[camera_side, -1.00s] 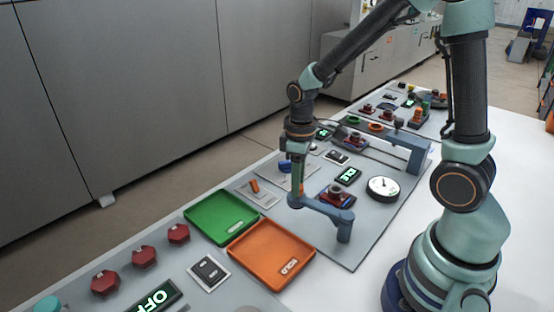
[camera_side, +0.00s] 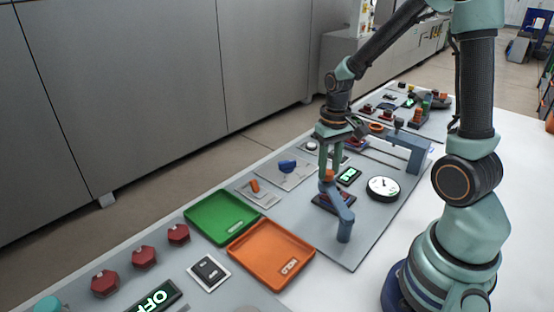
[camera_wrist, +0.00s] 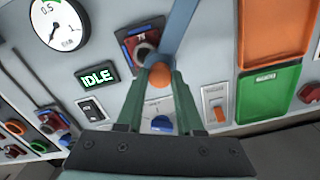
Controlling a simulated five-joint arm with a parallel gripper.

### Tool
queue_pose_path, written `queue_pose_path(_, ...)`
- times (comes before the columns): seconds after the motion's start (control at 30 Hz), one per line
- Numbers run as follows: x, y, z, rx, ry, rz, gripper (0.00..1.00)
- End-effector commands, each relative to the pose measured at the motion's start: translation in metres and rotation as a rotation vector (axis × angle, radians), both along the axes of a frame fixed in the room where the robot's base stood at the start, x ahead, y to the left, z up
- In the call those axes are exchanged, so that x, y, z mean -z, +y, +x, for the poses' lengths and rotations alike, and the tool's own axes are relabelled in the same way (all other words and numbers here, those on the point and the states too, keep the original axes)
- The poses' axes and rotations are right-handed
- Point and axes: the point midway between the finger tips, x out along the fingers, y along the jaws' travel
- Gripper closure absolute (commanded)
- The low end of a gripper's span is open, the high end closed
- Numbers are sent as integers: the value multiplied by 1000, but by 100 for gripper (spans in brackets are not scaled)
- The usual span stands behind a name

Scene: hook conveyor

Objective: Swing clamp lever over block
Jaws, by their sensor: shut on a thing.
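The clamp lever (camera_side: 340,205) is a blue-grey bar on a short post. It also shows in the wrist view (camera_wrist: 184,22). Its orange knob (camera_wrist: 160,76) is at the free end. My gripper (camera_side: 328,172) is shut on the knob, with a green finger on each side of it in the wrist view (camera_wrist: 160,80). The block (camera_wrist: 145,42) is dark red with a round top and sits on a dark base with blue edges. The lever crosses close to the block's right side in the wrist view and partly hides it. In the side view the lever covers much of the block.
A display (camera_wrist: 96,79) reads IDLE beside a round dial (camera_wrist: 60,24). A blue knob (camera_wrist: 161,124) and an orange switch (camera_wrist: 216,114) sit near my fingers. Green (camera_side: 222,217) and orange (camera_side: 270,254) trays lie to the left. A blue-grey bracket (camera_side: 405,150) stands at the back.

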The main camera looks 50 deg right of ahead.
Motion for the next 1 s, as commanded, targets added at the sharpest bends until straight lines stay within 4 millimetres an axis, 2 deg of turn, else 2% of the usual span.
queue_pose_path(0.4,-1,-19,-16,192,-4,-2,100)
queue_pose_path(0.97,-1,-22,-19,224,-2,-1,100)
queue_pose_path(1.0,-1,-22,-19,224,-2,-1,53)
